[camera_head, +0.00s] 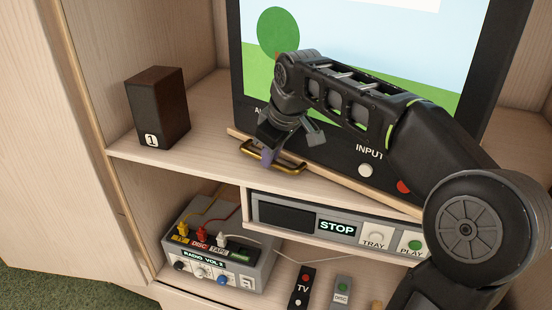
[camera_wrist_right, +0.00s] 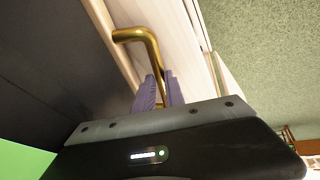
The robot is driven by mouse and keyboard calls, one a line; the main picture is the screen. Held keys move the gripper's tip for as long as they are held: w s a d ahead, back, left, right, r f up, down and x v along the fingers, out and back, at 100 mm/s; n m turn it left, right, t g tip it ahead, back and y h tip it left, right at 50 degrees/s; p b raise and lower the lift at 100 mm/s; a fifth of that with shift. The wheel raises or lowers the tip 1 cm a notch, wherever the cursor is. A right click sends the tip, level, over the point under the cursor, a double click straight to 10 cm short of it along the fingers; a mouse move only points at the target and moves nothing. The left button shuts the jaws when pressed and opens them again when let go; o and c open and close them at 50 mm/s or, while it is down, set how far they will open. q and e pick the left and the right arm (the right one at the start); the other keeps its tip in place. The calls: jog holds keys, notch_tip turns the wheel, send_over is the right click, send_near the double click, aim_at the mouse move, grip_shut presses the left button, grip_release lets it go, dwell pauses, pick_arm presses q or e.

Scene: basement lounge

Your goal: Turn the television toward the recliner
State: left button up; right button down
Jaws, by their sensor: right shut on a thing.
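The television (camera_head: 335,143) stands on the upper shelf, a black set with a lit screen of sky and green. It sits on a thin wooden board (camera_head: 345,190), set at an angle to the shelf front. A brass handle (camera_head: 290,168) is on the board's front edge. My right gripper (camera_head: 267,157) is shut on the handle near its left end. In the right wrist view, the purple finger pads (camera_wrist_right: 158,92) are closed around the brass bar (camera_wrist_right: 143,36). My right arm covers part of the screen and front panel. The recliner and my left gripper are not in view.
A dark speaker marked 1 (camera_head: 158,108) stands left of the television on the shelf (camera_head: 205,150). Below are a grey radio box (camera_head: 225,265) with plugged cables, a disc player (camera_head: 285,217) and remotes (camera_head: 302,287).

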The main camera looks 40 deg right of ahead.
jog(key=shift+r, duration=0.2)
jog(key=shift+w, duration=0.1)
jog(key=c, duration=1.4)
grip_release()
jog(key=shift+w+f, duration=0.1)
jog(key=v, duration=0.7)
jog(key=shift+r+b, duration=0.4)
